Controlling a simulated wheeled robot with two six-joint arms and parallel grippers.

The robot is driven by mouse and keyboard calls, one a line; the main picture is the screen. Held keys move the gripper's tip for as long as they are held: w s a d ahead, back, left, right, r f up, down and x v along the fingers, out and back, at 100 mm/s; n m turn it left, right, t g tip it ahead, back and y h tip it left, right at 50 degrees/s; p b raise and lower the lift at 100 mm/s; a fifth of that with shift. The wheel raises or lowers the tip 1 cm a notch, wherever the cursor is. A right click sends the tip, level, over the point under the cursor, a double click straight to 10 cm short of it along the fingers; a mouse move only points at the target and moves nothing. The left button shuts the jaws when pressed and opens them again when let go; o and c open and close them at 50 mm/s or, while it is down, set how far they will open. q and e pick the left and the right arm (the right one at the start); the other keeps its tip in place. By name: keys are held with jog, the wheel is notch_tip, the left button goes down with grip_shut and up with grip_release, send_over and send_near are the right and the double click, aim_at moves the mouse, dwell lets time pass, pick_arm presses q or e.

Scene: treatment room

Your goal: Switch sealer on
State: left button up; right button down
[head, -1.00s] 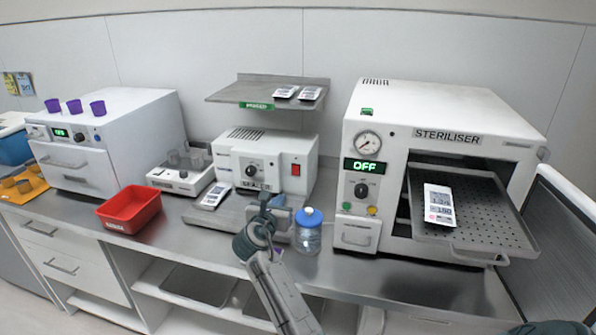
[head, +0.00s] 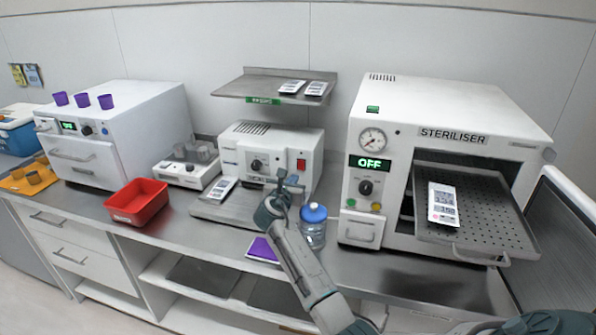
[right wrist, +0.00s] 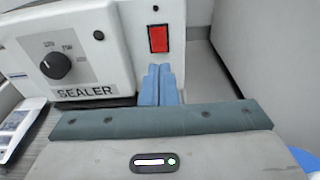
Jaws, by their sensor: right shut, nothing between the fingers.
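The sealer (head: 233,160) is a white box with a black dial and a red rocker switch (head: 301,164) on the right of its front. In the right wrist view the red switch (right wrist: 158,39) sits close above my fingertips, below a small black dot. The "SEALER" label (right wrist: 84,92) and dial (right wrist: 56,65) are to the left. My right gripper (head: 282,175) is shut and empty in front of the sealer's lower front. Its blue fingers (right wrist: 160,75) point at the panel just below the switch; I cannot tell whether they touch it. My left gripper is not in view.
A blue-capped jar (head: 313,228) stands right beside my right arm. A purple item (head: 263,249) lies at the counter's front. A shelf (head: 240,87) hangs above the sealer. The steriliser (head: 390,130), its tray pulled out, is on the right; a red bin (head: 137,201) is on the left.

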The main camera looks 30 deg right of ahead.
aim_at(300, 169)
jog(key=p+x, duration=0.1)
jog(key=x, duration=0.3)
jog(key=shift+w+d, duration=0.1)
jog(key=shift+w, duration=0.05)
jog(key=shift+x, duration=0.75)
jog(key=shift+d, duration=0.1)
jog(key=shift+s+a+f, duration=0.15)
jog(key=shift+s+a, duration=0.15)
jog(key=shift+a, duration=0.15)
jog(key=b+v, duration=0.1)
jog(key=v, duration=0.8)
jog(key=shift+s+a+r+b, duration=0.2)
jog(key=shift+s+r+b, duration=0.05)
jog(key=shift+s+b, duration=0.1)
